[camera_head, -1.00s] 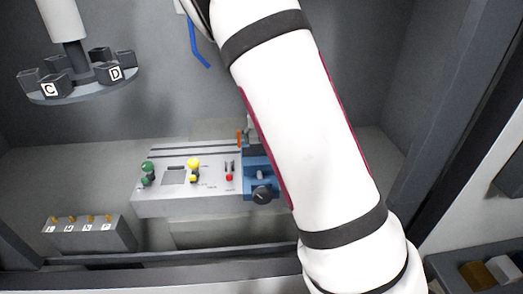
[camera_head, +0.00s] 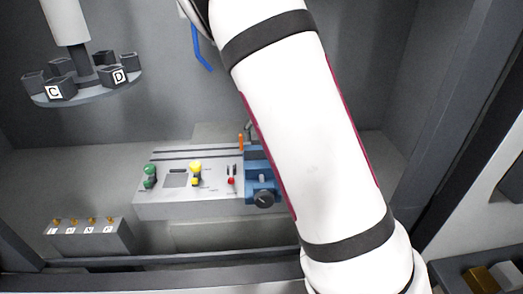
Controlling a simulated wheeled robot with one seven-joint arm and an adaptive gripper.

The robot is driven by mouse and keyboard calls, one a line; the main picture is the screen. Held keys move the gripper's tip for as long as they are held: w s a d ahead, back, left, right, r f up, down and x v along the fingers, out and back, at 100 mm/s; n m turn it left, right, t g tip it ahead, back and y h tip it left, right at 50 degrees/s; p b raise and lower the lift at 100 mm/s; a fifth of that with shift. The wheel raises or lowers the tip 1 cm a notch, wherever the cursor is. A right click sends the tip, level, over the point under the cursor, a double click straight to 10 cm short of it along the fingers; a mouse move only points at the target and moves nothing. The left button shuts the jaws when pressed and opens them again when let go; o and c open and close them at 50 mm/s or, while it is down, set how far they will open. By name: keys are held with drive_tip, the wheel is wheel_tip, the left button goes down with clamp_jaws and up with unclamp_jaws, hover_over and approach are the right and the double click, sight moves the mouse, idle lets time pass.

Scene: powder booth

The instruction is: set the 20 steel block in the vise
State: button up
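The blue vise (camera_head: 258,187) sits at the right end of the grey machine bed, with a round dark knob (camera_head: 263,198) at its front. My white arm crosses the view and covers the vise's right side. My gripper is not visible, so I cannot see whether it holds anything.
The grey bed (camera_head: 190,208) carries a green knob (camera_head: 150,176), a yellow knob (camera_head: 196,173) and a red one (camera_head: 231,181). A carousel with lettered boxes (camera_head: 88,92) hangs at the upper left. A grey rack with brass pegs (camera_head: 92,238) stands at the lower left. A blue hose (camera_head: 201,48) hangs at the back.

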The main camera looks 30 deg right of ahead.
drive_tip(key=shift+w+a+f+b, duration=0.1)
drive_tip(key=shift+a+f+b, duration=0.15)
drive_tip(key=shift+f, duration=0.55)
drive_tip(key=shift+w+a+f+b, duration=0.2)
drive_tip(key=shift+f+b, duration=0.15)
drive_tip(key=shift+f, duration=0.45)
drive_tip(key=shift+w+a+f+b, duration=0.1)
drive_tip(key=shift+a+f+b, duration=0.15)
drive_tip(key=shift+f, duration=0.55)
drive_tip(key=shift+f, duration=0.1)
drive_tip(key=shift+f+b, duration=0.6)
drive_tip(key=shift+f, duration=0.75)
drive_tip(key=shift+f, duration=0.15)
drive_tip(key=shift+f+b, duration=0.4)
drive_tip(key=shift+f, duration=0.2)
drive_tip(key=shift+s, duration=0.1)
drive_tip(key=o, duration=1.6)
